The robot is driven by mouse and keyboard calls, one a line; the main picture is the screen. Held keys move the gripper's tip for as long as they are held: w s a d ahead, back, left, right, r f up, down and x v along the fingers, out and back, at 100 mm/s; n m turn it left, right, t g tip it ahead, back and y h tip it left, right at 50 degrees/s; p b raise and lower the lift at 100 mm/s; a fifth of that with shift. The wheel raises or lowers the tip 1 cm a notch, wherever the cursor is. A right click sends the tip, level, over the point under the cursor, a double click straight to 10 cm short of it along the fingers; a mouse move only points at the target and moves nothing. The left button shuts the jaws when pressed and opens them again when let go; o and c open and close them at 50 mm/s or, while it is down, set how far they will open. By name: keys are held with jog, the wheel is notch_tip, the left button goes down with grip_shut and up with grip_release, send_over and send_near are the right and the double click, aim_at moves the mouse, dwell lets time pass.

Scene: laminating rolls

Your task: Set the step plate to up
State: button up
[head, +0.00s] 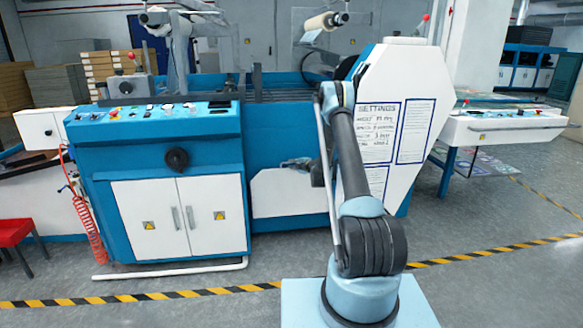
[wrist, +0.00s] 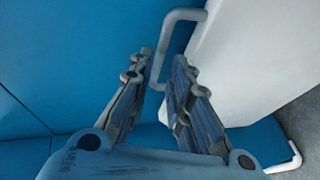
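My gripper (head: 318,173) is in front of the blue machine's lower middle in the head view, near a whitish panel (head: 280,194). In the wrist view, my gripper (wrist: 164,55) has its two fingers apart. A pale bent bar (wrist: 184,15) stands against the blue surface, and its lower end shows in the gap between the fingers. I cannot tell whether the fingers touch the bar. A white panel (wrist: 260,60) fills the right of the wrist view. I cannot clearly pick out the step plate or its position; the bent bar may belong to it.
The blue machine has a control panel (head: 150,112) and white cabinet doors (head: 180,218). A white tube (head: 170,271) runs low along its front. A white side panel (head: 385,135) with settings sheets stands behind my arm. Striped tape (head: 150,298) crosses the open floor.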

jog(key=shift+x, duration=1.5)
jog(key=shift+r, duration=0.1)
grip_shut()
jog(key=shift+s+d, duration=0.2)
jog(key=shift+s, duration=0.95)
